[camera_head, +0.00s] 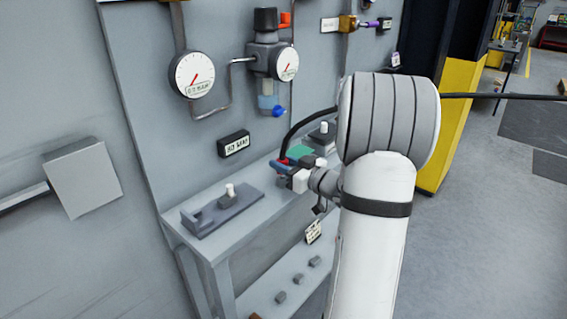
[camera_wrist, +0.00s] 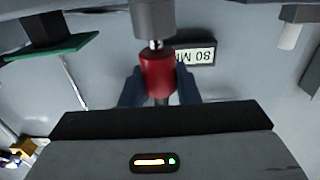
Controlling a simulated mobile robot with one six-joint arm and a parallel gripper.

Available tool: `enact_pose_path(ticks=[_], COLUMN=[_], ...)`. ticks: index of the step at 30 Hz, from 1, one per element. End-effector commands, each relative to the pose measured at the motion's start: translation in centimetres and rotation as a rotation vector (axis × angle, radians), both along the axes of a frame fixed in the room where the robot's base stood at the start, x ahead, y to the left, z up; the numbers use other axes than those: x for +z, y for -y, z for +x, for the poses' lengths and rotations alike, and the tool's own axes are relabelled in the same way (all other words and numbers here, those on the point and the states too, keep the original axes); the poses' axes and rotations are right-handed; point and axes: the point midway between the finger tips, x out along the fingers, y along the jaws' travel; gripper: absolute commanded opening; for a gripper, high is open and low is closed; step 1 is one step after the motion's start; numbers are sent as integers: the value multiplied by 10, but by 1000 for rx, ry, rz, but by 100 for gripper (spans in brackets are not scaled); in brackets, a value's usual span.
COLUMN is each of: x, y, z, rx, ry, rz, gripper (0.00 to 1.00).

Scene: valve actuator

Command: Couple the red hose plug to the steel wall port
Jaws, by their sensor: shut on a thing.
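The red hose plug (camera_wrist: 158,72) sits between the blue fingers of my gripper (camera_wrist: 160,88) in the wrist view. The gripper is shut on it. A steel cylinder (camera_wrist: 153,18), which looks like the port, is in line with the plug at the top of that view. The plug's narrow metal tip meets the cylinder's end; how deep it goes in, I cannot tell. In the head view my gripper (camera_head: 283,166) is above the bench, with a little red of the plug showing. The black hose (camera_head: 300,128) arcs up from there behind my arm. I cannot make out the port in this view.
Gauges (camera_head: 192,74) and a regulator (camera_head: 267,58) hang above. A black label (camera_head: 233,144) is near my gripper. Floor at right is open.

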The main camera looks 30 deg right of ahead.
Motion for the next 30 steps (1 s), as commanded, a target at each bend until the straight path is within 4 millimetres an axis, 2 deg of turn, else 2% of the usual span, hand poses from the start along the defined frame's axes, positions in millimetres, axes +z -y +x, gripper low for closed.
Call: enact_pose_path(ticks=[15, 16, 25, 30], x=[-14, -13, -13, -13], y=[0, 0, 0, 0], z=[0, 0, 0, 0], rx=[0, 0, 0, 0], ry=[1, 1, 0, 0], rz=[0, -1, 0, 0], gripper=[2, 30, 54, 54])
